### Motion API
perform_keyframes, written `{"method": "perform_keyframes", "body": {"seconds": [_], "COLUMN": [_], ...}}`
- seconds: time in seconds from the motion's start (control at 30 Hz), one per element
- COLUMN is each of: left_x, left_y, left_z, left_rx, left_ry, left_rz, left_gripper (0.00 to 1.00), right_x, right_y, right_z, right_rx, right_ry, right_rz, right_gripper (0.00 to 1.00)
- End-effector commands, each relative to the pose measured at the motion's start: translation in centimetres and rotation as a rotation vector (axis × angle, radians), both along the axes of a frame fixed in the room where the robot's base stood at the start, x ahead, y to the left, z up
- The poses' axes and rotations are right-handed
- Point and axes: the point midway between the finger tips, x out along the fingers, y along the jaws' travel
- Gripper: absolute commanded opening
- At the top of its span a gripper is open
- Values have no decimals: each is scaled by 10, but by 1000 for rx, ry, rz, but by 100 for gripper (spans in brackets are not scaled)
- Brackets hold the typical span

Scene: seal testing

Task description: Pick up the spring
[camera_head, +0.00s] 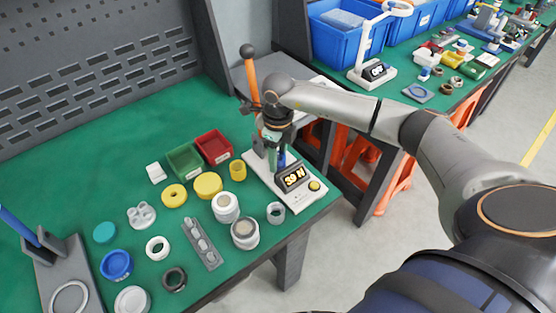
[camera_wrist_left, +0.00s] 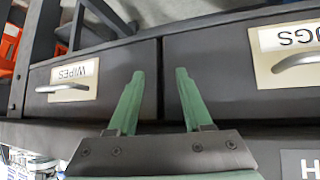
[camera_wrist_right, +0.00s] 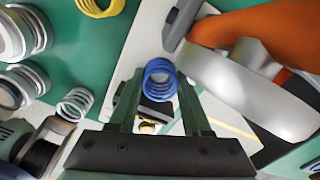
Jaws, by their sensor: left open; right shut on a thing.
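A blue coil spring (camera_wrist_right: 160,80) sits between the fingertips of my right gripper (camera_wrist_right: 160,95) in the right wrist view, and the gripper is shut on it. In the head view my right gripper (camera_head: 274,140) points down over the white-based test stand (camera_head: 305,203), with a bit of the blue spring (camera_head: 282,158) showing below it. Whether the spring touches the stand is hidden. The stand's lit display (camera_head: 293,178) faces front. My left gripper (camera_wrist_left: 155,105) is open and empty in the left wrist view, before dark drawers.
The stand's orange-handled lever (camera_head: 251,78) rises beside my right gripper. A yellow spring (camera_head: 238,170) and a silver spring (camera_head: 276,212) stand nearby. Green (camera_head: 185,160) and red (camera_head: 214,147) bins and several rings and seals lie left on the green bench.

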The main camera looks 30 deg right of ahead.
Motion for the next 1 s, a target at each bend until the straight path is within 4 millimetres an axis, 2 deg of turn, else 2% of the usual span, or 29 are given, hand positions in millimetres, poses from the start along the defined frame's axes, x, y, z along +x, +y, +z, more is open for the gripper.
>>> {"method": "perform_keyframes", "body": {"seconds": [0.03, 0.2, 0.27, 0.67, 0.87, 1.0], "left_x": [0, 0, 0, 0, 0, 0], "left_y": [0, 0, 0, 0, 0, 0], "left_z": [0, 0, 0, -1, -6, -5], "left_rx": [0, 0, 0, 0, 0, 0], "left_ry": [0, 0, 0, 0, 0, 0], "left_rz": [0, 0, 0, 0, 0, 0], "left_gripper": [50, 50, 50, 50, 50, 50], "right_x": [0, 0, 0, 1, 2, -14], "right_y": [0, 0, 0, 0, 0, -2], "right_z": [0, 0, 0, 6, 30, 49], "right_rx": [0, 0, 0, 0, 0, -2], "right_ry": [0, -1, -1, -2, -7, -3], "right_rz": [0, 0, 0, 0, -1, 1], "right_gripper": [24, 5, 0, 0, 0, 0]}}
